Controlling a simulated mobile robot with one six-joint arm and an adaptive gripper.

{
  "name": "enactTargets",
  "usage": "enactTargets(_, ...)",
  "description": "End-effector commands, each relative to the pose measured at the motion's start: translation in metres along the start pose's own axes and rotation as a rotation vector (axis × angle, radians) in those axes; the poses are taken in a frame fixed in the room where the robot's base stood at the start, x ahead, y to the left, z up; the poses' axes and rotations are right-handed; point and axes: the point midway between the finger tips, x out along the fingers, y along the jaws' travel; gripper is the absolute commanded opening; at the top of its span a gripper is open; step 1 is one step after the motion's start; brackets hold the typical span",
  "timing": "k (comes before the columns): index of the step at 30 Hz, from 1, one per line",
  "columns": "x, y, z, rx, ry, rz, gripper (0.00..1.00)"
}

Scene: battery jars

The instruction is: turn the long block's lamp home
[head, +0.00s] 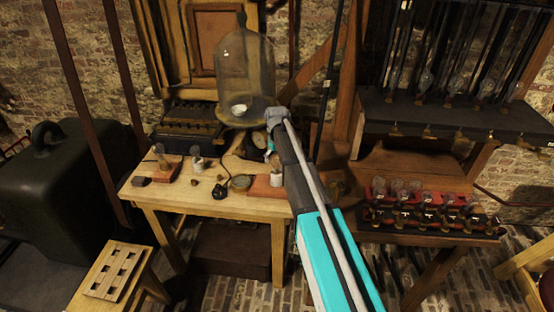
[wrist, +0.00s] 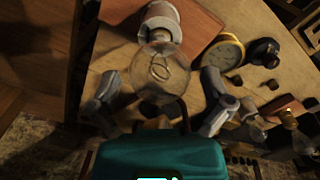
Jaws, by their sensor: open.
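The long block (head: 264,187) is a red-brown wooden base at the right end of the pale workbench. It also shows in the wrist view (wrist: 198,28). A white round socket (wrist: 160,14) stands on it. The lamp (wrist: 158,70), a clear glass bulb with a looped filament, has its neck at the socket; how deep it sits cannot be told. My gripper (wrist: 160,92) is open, with one grey finger on each side of the bulb and gaps showing. In the head view my gripper (head: 271,152) is over the block and partly hides the lamp.
A brass dial (wrist: 222,52) and a black switch (wrist: 262,52) are beside the long block. A smaller block (head: 170,172) with a bulb is at the bench's left. A glass bell jar (head: 245,75) stands behind. A rack of bulbs (head: 425,205) is at right.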

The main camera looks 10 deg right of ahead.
Motion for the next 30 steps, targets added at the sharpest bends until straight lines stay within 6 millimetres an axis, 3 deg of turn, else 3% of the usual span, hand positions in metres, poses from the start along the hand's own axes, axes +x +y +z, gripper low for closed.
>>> enactTargets(5, -0.0002, 0.0001, 0.0000, 0.000, 0.000, 0.000, 0.98)
enactTargets(18, -0.0001, 0.0000, 0.0001, 0.000, 0.000, 0.000, 0.18)
enactTargets(30, 0.0000, -0.0001, -0.0001, 0.150, -0.001, -0.001, 0.18)
